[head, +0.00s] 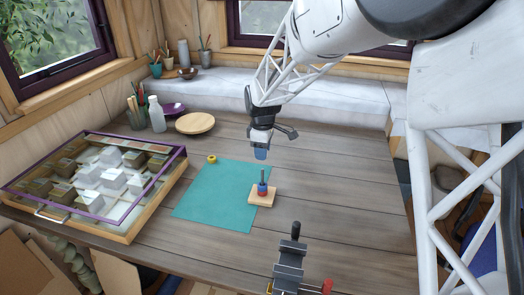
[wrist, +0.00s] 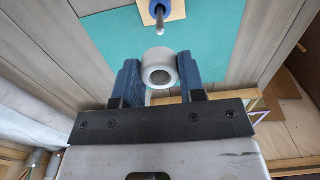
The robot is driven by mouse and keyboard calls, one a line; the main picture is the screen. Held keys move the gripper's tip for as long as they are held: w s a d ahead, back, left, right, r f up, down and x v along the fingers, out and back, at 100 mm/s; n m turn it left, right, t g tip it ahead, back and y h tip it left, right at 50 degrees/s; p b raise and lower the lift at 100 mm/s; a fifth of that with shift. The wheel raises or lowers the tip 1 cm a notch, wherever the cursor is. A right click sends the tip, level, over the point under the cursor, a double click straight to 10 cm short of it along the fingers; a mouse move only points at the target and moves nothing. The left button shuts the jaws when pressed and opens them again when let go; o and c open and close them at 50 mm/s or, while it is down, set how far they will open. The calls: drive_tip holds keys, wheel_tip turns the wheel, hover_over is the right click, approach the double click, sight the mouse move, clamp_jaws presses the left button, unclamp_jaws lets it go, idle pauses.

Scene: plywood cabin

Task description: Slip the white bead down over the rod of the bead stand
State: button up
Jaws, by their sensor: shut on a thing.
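My gripper (head: 261,153) is above the table, a little above and behind the bead stand. In the wrist view its blue fingers (wrist: 159,63) are shut on the white bead (wrist: 160,77), whose hole faces the camera. The bead is hidden or too small to make out in the head view. The bead stand (head: 258,202) has a wooden base and an upright dark rod (head: 262,175), with a blue and a red bead low on it. In the wrist view the rod (wrist: 159,22) is ahead of the bead, with a gap between them.
The stand is at the right edge of a teal mat (head: 215,200). A yellow bead (head: 212,159) lies at the mat's back edge. A glass-topped case (head: 95,180) fills the left. A clamp-like tool (head: 290,265) is at the front. The table right of the stand is clear.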

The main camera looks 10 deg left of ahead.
drive_tip(key=shift+f, duration=0.25)
drive_tip(key=shift+f, duration=3.55)
drive_tip(key=shift+f, duration=0.1)
drive_tip(key=o, duration=1)
drive_tip(key=shift+r, duration=3.9)
